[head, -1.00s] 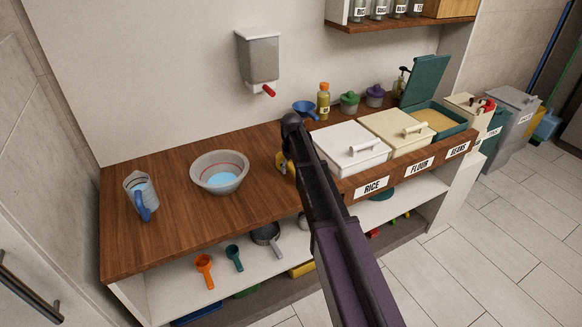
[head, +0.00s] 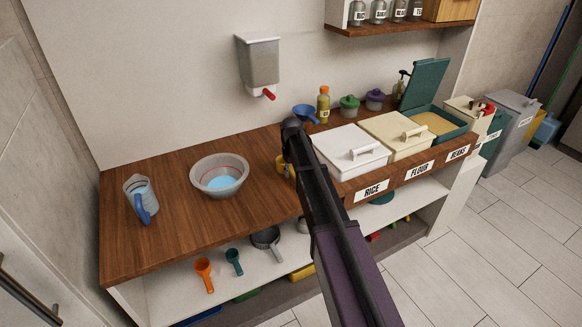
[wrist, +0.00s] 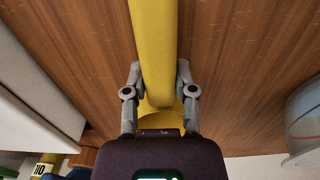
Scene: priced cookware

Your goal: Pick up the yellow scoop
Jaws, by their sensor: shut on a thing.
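The yellow scoop (head: 281,166) shows in the head view at the middle of the wooden counter, partly hidden behind my arm. In the wrist view its long yellow handle (wrist: 153,40) runs down from the top edge, between the two grey fingers of my gripper (wrist: 159,80). The fingers press on both sides of the handle, so my gripper is shut on it. A rounder yellow part shows below the handle, near my gripper's body. I cannot tell whether the scoop is clear of the counter.
A grey bowl (head: 219,181) and a measuring jug (head: 140,199) stand to the left. The white rice bin (head: 350,152) is close on the right, with the cream flour bin (head: 396,136) beyond. A blue funnel (head: 305,114) lies behind. A dispenser (head: 259,65) hangs above.

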